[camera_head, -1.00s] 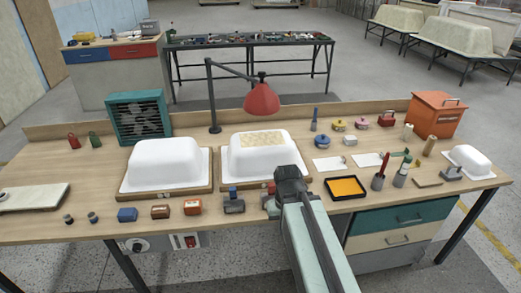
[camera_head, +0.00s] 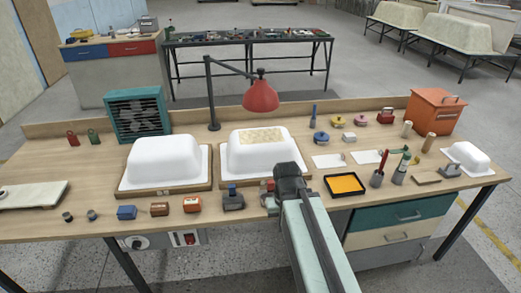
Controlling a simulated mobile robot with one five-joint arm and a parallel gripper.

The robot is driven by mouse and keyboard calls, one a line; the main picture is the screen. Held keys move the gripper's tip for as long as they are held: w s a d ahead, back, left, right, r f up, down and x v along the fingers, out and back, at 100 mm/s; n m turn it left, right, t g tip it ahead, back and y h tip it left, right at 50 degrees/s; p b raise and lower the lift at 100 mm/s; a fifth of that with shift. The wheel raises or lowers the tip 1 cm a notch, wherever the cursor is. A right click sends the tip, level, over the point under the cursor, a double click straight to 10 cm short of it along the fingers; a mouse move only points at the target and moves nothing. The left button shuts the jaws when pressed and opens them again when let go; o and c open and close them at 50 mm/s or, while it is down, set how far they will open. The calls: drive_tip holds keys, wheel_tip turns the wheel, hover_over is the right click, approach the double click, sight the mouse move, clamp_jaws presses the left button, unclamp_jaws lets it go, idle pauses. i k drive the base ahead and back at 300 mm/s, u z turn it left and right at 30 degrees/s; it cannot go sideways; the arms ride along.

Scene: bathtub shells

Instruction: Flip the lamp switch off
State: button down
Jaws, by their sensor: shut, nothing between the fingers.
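The desk lamp has a red shade (camera_head: 261,97) on a dark jointed arm and post (camera_head: 211,95), standing at the back middle of the workbench. A small panel with a red switch (camera_head: 188,239) hangs under the bench's front edge, left of my arm. Whether this switch belongs to the lamp, and which way it is set, I cannot tell. My gripper (camera_head: 271,204) is over the front edge of the bench, right of and above the panel. It is shut and empty, with its fingers partly hidden by its own dark body.
Two white tub shells (camera_head: 165,162) (camera_head: 260,151) stand on the workbench (camera_head: 60,160). Small blocks (camera_head: 160,209) line the front edge. A yellow tray (camera_head: 345,185) lies right of my gripper. A round dial (camera_head: 136,243) is left of the switch. Drawers (camera_head: 405,218) are under the right side.

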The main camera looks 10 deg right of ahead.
sight(190, 240)
drive_tip(key=u, duration=0.85)
drive_tip(key=k, duration=1.25)
drive_tip(key=u, duration=0.6)
drive_tip(key=i, duration=1.35)
drive_tip(key=u, duration=0.5)
